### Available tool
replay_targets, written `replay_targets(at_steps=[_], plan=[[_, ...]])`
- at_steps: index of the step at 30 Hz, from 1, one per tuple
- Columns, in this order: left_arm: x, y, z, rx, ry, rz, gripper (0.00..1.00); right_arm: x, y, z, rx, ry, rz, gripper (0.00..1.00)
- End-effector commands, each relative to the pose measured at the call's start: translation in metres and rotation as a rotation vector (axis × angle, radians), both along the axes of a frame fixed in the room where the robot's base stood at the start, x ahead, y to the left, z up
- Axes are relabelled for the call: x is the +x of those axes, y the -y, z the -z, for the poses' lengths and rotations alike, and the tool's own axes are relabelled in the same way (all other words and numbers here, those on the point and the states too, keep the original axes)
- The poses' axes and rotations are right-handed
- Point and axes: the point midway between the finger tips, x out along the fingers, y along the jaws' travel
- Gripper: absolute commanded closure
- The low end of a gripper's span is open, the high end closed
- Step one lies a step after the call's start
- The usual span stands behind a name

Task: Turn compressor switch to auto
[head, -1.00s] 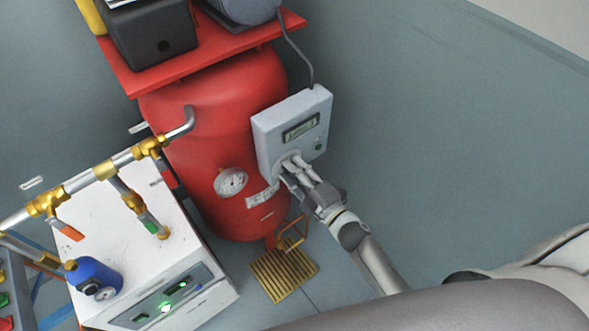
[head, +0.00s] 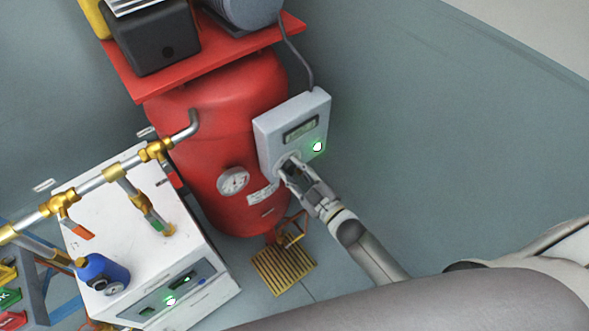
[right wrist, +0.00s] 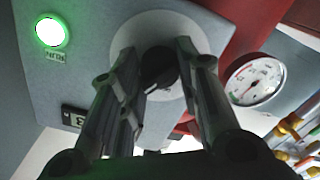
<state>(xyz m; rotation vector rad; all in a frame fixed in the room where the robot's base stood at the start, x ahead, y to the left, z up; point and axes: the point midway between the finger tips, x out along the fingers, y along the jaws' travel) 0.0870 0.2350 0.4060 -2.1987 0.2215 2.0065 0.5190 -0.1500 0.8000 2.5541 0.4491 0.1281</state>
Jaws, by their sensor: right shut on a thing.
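The grey compressor control box (head: 268,130) is fixed to the side of the red tank (head: 210,115). It has a small display (head: 301,129) and a round lamp (head: 317,147) that glows green. The lamp also glows in the right wrist view (right wrist: 50,32). The black switch knob (right wrist: 158,66) sits on a pale round plate (right wrist: 178,27) on the box face. My right gripper (head: 288,165) is at the box's lower part, its fingers shut on the knob, which they partly hide. I cannot read which position the knob points to. My left gripper is not in view.
A white dryer cabinet (head: 128,210) with brass pipework (head: 105,175) and a blue filter (head: 101,270) stands at left. A pressure gauge (head: 233,180) is on the tank. A yellow floor grate (head: 283,270) lies below. The floor at right is clear.

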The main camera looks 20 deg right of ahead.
Motion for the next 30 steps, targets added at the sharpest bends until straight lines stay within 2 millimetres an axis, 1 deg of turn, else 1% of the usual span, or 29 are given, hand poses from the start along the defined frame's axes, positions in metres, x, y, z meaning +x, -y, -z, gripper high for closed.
replay_targets(at_steps=[6,18,19,24,30], plan=[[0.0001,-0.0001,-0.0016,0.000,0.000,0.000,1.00,-0.0006,-0.0001,0.0011,0.037,-0.016,-0.001,0.93],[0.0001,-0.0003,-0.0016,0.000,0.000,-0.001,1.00,-0.0007,-0.0001,0.0015,0.045,-0.020,0.000,0.93],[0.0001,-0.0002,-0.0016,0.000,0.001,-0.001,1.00,-0.0007,-0.0001,0.0015,0.045,-0.020,0.000,0.68],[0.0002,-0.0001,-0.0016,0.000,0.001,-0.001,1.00,-0.0005,-0.0002,0.0011,0.044,-0.018,0.000,0.46],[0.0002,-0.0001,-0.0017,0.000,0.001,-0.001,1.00,-0.0002,-0.0002,0.0005,0.043,-0.017,0.000,0.46]])
